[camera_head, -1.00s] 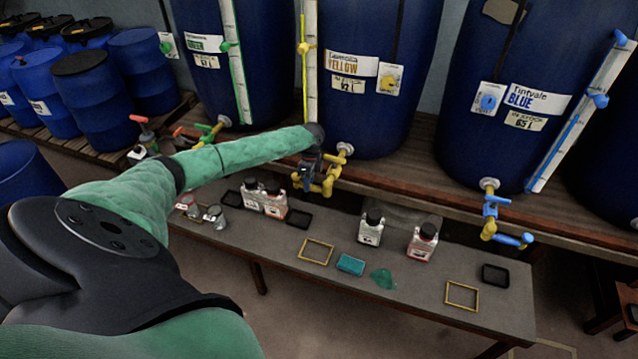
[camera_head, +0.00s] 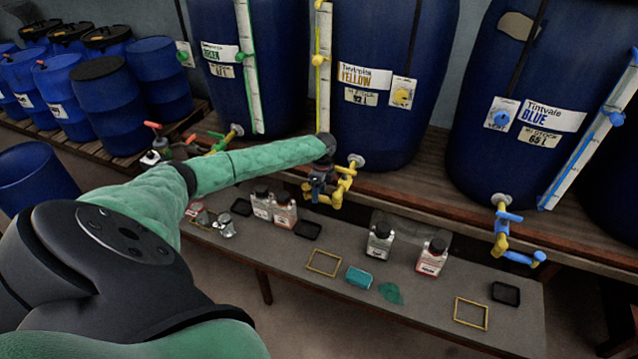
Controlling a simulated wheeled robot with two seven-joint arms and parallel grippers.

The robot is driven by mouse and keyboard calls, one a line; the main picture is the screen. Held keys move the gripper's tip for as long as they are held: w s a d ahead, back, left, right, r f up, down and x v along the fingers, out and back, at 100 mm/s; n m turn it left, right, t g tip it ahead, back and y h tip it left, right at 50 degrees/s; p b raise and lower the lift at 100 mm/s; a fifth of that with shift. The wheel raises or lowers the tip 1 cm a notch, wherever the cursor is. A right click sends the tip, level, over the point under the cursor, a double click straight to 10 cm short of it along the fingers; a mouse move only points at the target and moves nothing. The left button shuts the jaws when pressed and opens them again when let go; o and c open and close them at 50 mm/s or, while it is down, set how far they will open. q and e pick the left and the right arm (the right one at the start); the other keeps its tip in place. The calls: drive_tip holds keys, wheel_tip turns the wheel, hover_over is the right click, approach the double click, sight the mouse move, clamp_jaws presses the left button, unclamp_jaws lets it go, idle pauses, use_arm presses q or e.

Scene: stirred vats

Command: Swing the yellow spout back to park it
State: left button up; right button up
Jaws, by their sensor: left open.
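The yellow spout (camera_head: 338,195) hangs from a tap low on the front of the vat labelled YELLOW (camera_head: 378,100), above the back part of the low bench. My left gripper (camera_head: 318,188), dark, at the end of a green-sleeved arm from the left, points down just left of the spout. It is open. It is very close to the spout; I cannot tell whether they touch. The fingers are small and partly merge with the spout. My right gripper is not in view.
The low bench (camera_head: 410,310) carries several bottles, black trays, yellow square frames (camera_head: 323,263), a teal sponge (camera_head: 359,277) and a green spill (camera_head: 390,293). The blue vat's spout (camera_head: 515,240) sticks out at the right. Blue drums (camera_head: 110,105) stand at the left.

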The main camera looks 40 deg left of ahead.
use_arm(q)
drive_tip(key=shift+w+r, duration=0.15)
drive_tip(key=shift+r, duration=0.25)
wheel_tip(320, 180, up, 6)
drive_tip(key=w+b, duration=0.1)
drive_tip(key=b, duration=0.1)
drive_tip(key=shift+a+r, duration=0.25)
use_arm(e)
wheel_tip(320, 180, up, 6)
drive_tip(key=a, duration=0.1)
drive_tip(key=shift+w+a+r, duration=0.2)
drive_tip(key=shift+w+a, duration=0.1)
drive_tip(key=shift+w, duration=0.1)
use_arm(q)
drive_tip(key=shift+w, duration=0.1)
